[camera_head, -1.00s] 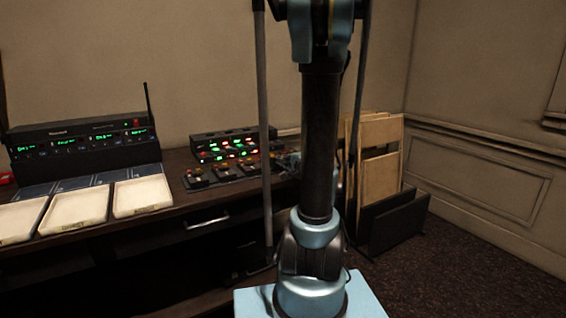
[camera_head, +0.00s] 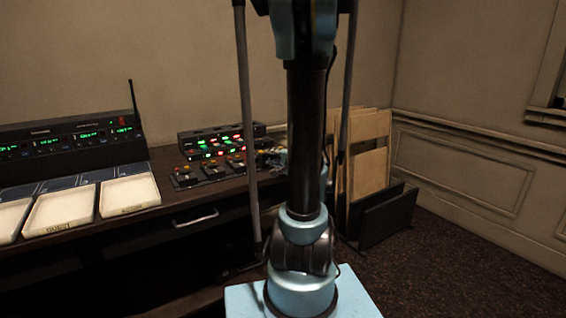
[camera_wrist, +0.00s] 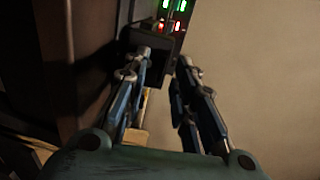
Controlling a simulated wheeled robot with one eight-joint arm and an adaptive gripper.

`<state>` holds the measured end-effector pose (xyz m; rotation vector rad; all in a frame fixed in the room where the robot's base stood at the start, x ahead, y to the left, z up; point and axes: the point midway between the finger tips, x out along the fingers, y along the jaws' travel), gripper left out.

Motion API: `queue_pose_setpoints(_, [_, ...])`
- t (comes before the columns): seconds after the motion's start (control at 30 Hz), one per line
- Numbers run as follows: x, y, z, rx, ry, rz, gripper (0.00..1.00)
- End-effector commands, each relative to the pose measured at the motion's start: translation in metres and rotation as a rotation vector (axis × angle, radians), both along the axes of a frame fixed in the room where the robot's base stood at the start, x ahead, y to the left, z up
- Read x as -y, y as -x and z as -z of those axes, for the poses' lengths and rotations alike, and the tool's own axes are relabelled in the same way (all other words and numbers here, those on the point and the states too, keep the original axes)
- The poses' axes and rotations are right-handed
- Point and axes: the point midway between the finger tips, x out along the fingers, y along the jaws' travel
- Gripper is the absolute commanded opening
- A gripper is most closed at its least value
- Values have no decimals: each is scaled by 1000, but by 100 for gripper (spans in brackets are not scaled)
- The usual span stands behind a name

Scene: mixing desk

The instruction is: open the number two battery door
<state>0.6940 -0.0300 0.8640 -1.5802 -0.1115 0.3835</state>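A black unit (camera_head: 222,141) with rows of green and red lights stands at the back of the desk. Several small dark packs (camera_head: 207,172) with red and yellow parts lie in front of it. I cannot make out numbers or a battery door on them. In the wrist view, lit green and red indicators (camera_wrist: 173,14) show at the top, with a dark block (camera_wrist: 155,63) below them. My gripper (camera_wrist: 163,58) is open, its fingers apart; the left fingertip overlaps the dark block. I cannot tell whether they touch. In the head view my arm hides the gripper.
A long black receiver rack (camera_head: 70,150) with an antenna stands at the left of the desk (camera_head: 150,217). Pale trays (camera_head: 130,194) lie in front of it. Wooden boards (camera_head: 370,150) stand in a black rack (camera_head: 388,216) at the right. Carpet floor is clear further right.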

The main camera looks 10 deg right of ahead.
Motion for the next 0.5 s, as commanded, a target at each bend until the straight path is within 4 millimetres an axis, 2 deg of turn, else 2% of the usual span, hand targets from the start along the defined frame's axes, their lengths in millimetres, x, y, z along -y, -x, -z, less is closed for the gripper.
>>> queue_pose_setpoints(0.5, [16, 48, -8, 0, 0, 3, 25])
